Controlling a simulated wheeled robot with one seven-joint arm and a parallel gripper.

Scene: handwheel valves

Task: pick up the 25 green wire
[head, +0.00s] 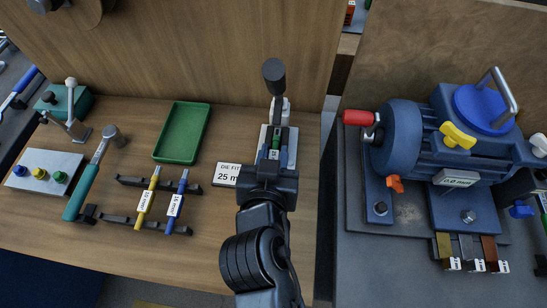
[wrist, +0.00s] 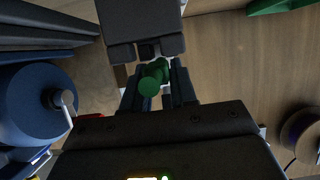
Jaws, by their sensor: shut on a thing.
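The green wire (wrist: 152,78) shows in the wrist view as a short green rod with a rounded end, between my two fingers. My gripper (wrist: 157,88) is shut on it. In the head view my gripper (head: 272,160) is at the lever press (head: 274,82), with a small bit of green (head: 275,142) showing at the fingers. A dark block of the press (wrist: 143,25) is just beyond the wire in the wrist view. Whether the wire touches the press cannot be told. Most of the wire's length is hidden.
A yellow wire (head: 147,203) and a blue wire (head: 176,205) lie across two black racks (head: 146,223) on the left. A sign reading "DIE FIT... 25 m" (head: 227,174), a green tray (head: 182,132) and a teal-handled tool (head: 82,192) are nearby. A blue machine (head: 395,140) stands right.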

